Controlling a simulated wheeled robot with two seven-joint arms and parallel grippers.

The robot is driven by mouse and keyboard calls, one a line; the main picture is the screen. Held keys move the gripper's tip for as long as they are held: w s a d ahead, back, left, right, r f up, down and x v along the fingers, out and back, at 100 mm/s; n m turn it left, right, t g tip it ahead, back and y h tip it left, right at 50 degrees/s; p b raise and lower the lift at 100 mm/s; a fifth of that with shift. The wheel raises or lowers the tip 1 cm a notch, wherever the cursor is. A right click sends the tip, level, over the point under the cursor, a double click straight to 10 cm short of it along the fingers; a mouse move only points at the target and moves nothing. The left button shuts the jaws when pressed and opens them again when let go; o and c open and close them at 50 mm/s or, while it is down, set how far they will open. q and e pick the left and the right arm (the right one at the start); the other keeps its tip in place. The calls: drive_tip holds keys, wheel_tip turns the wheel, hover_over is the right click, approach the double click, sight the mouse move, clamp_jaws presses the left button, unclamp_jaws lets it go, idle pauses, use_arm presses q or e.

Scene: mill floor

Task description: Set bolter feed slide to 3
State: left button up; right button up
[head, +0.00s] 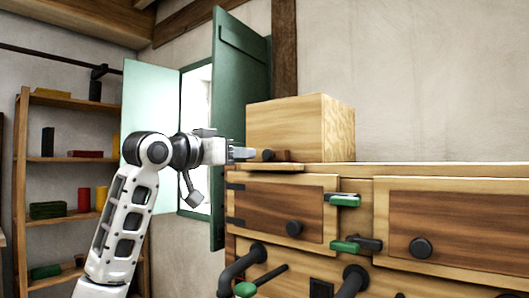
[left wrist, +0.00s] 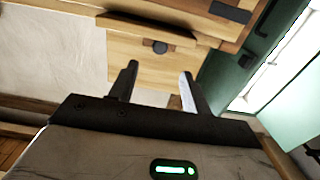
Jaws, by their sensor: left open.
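A pale wooden box (head: 290,125) stands on top of a wooden cabinet. A small dark round knob (head: 267,155) with a brown block (head: 284,155) beside it sits low on the box's front, probably the feed slide; I see no readable numbers. The knob (left wrist: 160,47) also shows in the left wrist view, beyond and between the fingertips. My left gripper (head: 246,153) is open and empty, just left of the knob in the head view. In the left wrist view its two dark fingers (left wrist: 158,78) stand apart, with a visible gap before the knob. My right gripper is not in view.
The cabinet front (head: 285,210) carries a round knob (head: 294,228), green-handled levers (head: 342,200) (head: 345,246) and dark pipes (head: 240,262). A green shutter (head: 240,110) stands open close behind my left gripper. A shelf rack (head: 70,157) with blocks stands at the left.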

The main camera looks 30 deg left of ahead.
sight(266, 154)
use_arm(q)
drive_tip(key=w, duration=0.3)
drive_tip(key=w+p, duration=0.1)
drive_tip(key=w, duration=0.3)
drive_tip(key=w+p, duration=0.1)
drive_tip(key=w, duration=0.2)
drive_tip(key=shift+w+d, duration=0.15)
drive_tip(key=shift+d, duration=0.25)
